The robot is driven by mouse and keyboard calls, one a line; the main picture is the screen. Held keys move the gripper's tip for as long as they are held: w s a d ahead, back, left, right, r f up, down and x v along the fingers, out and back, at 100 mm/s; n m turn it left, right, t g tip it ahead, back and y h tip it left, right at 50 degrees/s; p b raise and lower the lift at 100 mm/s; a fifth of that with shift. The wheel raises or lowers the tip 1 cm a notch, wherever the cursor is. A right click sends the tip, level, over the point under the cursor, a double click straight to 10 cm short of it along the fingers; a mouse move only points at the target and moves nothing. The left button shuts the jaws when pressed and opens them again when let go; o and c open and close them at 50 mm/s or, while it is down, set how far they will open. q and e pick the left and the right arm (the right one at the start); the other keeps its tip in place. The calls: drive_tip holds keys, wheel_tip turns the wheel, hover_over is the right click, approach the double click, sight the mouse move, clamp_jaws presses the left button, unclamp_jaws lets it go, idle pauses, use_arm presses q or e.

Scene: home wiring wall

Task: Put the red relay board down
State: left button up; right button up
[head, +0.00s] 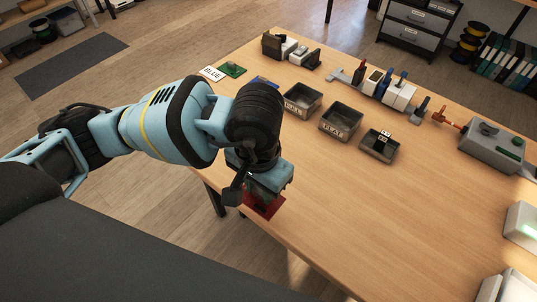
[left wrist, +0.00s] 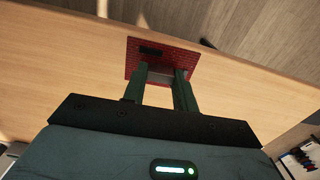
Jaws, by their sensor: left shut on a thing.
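The red relay board (head: 263,205) is at the left edge of the wooden table, under my left gripper (head: 264,192). In the left wrist view the red board (left wrist: 140,68) lies between and past the two green fingertips (left wrist: 160,72), with a black part on its top. My left gripper is shut on the board. I cannot tell whether the board touches the table top or is just above it. My right gripper is not in view.
A grey device (head: 492,148) stands at right. The table's front middle is clear.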

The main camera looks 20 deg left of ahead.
use_arm(q)
drive_tip(key=shift+d+f, duration=0.3)
drive_tip(key=shift+d, duration=0.2)
drive_tip(key=shift+w+d, duration=0.1)
drive_tip(key=w+a, duration=0.1)
drive_tip(key=w, duration=0.3)
drive_tip(key=w+a+f, duration=0.1)
drive_tip(key=w+a, duration=0.1)
drive_tip(key=w, duration=0.3)
drive_tip(key=w+a+p, duration=0.1)
drive_tip(key=w, duration=0.3)
drive_tip(key=shift+w+a+f, duration=0.15)
drive_tip(key=shift+w+a, duration=0.3)
drive_tip(key=shift+w, duration=0.2)
drive_tip(key=shift+w+a, duration=0.1)
drive_tip(key=shift+w, duration=0.2)
wheel_tip(320, 180, down, 3)
drive_tip(key=shift+f, duration=0.15)
drive_tip(key=shift+w+f, duration=0.1)
drive_tip(key=shift+f, duration=0.05)
